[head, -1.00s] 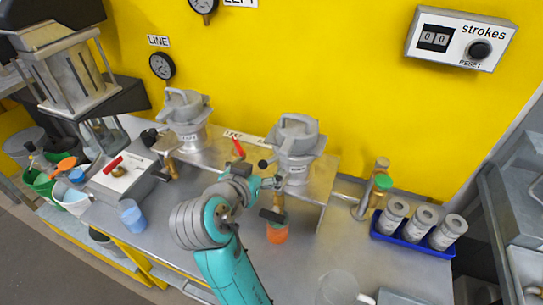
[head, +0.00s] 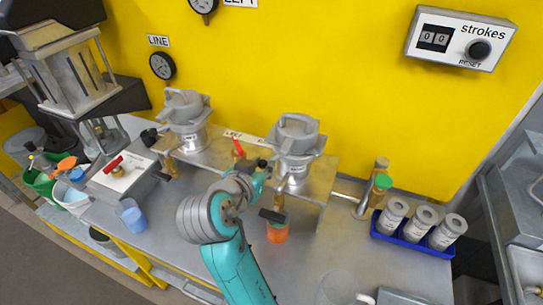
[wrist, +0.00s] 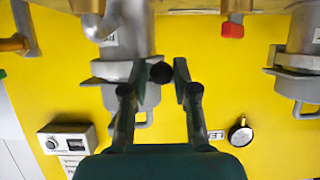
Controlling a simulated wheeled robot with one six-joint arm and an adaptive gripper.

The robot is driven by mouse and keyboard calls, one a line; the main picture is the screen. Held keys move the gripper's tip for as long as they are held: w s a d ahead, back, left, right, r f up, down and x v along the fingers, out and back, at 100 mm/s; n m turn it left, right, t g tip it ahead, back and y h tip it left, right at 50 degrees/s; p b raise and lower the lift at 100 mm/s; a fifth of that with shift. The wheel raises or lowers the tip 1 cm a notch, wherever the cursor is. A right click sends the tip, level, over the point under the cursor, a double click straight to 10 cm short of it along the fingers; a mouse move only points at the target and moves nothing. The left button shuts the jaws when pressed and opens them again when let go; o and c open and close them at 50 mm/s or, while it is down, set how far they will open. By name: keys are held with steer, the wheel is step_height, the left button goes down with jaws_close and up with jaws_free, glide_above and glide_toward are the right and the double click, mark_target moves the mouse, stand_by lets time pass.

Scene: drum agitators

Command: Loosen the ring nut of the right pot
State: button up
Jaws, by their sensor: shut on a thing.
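The right pot (head: 300,134) is a grey metal vessel on the steel bench stand, with its lid on top. Its ring nut (head: 290,156) is a grey collar with a handle ending in a black ball knob. In the wrist view, which is upside down, the pot (wrist: 125,42) and the ring nut (wrist: 112,71) are left of centre. My gripper (head: 261,169) is at the left side of the right pot. In the wrist view its two fingers (wrist: 160,75) are closed around the black knob (wrist: 161,72). The knob's contact faces are partly hidden by the fingers.
The left pot (head: 187,123) stands on the same stand, left of my gripper. A red-handled valve (head: 238,149) is between the pots. An orange cup (head: 277,232) stands below the right pot. A blue tray (head: 411,247) with grey canisters is at right.

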stand_by(0.4)
steer(key=shift+s+d, duration=0.6)
steer(key=shift+d, duration=0.1)
steer(key=shift+s+d, duration=0.6)
steer(key=shift+d, duration=0.15)
steer(key=shift+s+d, duration=0.3)
steer(key=shift+d, duration=0.5)
